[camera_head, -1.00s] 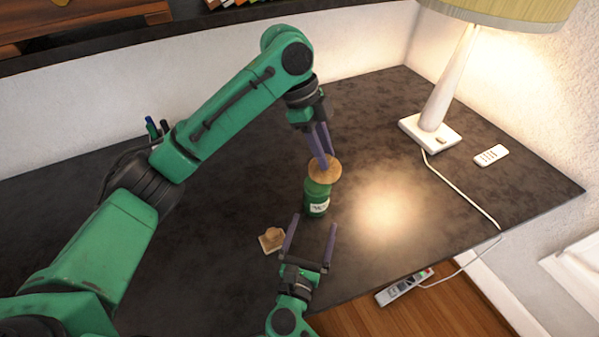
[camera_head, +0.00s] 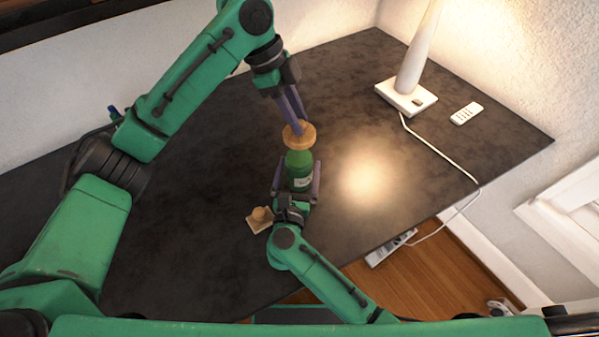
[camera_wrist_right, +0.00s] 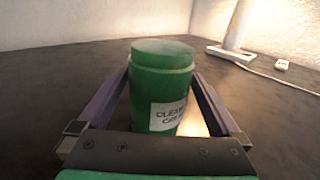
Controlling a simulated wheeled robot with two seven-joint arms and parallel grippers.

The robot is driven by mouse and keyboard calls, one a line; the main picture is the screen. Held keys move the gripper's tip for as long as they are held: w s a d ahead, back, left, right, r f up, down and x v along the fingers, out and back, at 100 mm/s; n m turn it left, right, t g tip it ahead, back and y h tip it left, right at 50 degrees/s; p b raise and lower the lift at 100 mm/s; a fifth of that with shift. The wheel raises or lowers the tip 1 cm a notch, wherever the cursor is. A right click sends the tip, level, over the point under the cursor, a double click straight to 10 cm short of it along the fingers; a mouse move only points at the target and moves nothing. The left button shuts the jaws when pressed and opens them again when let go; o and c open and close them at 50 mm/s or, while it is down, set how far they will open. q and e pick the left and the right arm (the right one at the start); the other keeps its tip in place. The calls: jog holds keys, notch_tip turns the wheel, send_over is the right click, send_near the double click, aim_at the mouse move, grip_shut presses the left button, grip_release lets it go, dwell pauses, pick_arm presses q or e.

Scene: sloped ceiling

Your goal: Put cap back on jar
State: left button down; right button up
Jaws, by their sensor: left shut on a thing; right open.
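The green jar (camera_head: 299,167) with a white label stands upright on the dark table. In the right wrist view the jar (camera_wrist_right: 160,88) shows a plain green top. A round tan cap (camera_head: 299,136) is held by my left gripper (camera_head: 298,127), which is shut on it from above. The cap appears just above the jar in the head view, and the right wrist view does not show it. My right gripper (camera_head: 297,178) is open, with one finger on each side of the jar; I cannot tell whether either finger touches it.
A small tan block with a knob (camera_head: 260,219) lies left of the right gripper. A lamp base (camera_head: 406,97), its white cord and a white remote (camera_head: 466,113) are at the right. A power strip (camera_head: 391,248) lies below the table edge. The table's middle right is clear.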

pick_arm(q)
jog(key=shift+w+a, duration=0.1)
jog(key=shift+w, duration=0.05)
pick_arm(e)
jog(key=w, duration=0.4)
jog(key=shift+d+f, duration=0.1)
jog(key=shift+d, duration=0.15)
jog(key=shift+c, duration=0.9)
grip_shut()
pick_arm(q)
send_near(305, 158)
jog(key=shift+s+d+f, duration=0.2)
jog(key=shift+d+f, duration=0.45)
jog(key=shift+d, duration=0.2)
jog(key=shift+f, duration=0.1)
jog(key=shift+f, duration=0.8)
jog(key=shift+f, duration=0.65)
